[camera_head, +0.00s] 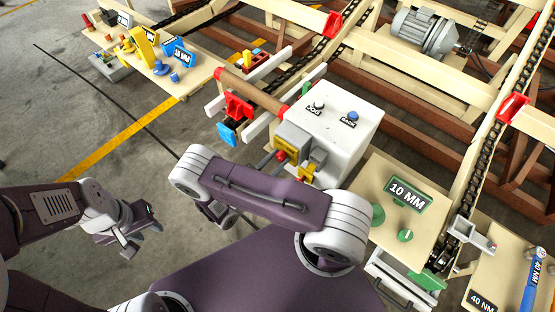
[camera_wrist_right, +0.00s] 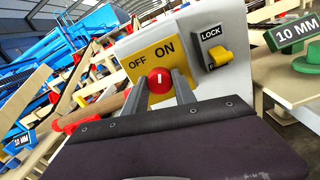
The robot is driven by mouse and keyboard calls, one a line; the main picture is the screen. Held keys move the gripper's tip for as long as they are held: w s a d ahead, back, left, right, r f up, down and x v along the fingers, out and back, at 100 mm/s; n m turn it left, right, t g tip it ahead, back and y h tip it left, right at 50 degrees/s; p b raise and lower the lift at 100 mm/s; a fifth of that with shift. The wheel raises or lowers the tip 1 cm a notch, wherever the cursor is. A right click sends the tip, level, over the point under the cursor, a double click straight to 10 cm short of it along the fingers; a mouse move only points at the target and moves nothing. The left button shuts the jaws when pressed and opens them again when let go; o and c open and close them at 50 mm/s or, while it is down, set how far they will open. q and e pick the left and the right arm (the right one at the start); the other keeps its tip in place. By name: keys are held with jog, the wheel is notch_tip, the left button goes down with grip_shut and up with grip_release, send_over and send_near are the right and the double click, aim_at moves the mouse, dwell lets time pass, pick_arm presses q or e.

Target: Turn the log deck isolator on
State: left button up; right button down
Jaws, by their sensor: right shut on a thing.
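The isolator is a yellow plate (camera_wrist_right: 150,57) marked OFF and ON on the white control box (camera_head: 340,125). Its red knob (camera_wrist_right: 159,81) carries a short white, roughly upright mark. My right gripper (camera_wrist_right: 161,90) has a finger on each side of the knob and is shut on it. In the head view the plate (camera_head: 291,139) shows in part, and my right arm hides much of the box's lower front. A yellow lock piece (camera_wrist_right: 221,57) sits under a LOCK label, right of the plate. My left gripper (camera_head: 142,238) is open and empty over the floor at the left.
A JOG button (camera_head: 318,104) and a blue button (camera_head: 352,116) are on the box top. A 10 MM board (camera_head: 405,195) with green pieces stands to the right. A roller (camera_head: 250,90) and red and blue parts are left of the box.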

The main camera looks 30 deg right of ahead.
jog(key=shift+m, duration=2.3)
jog(key=c, duration=1)
grip_release()
jog(key=shift+a, duration=0.15)
jog(key=b+v, duration=0.1)
jog(key=v, duration=0.8)
jog(key=shift+b, duration=0.3)
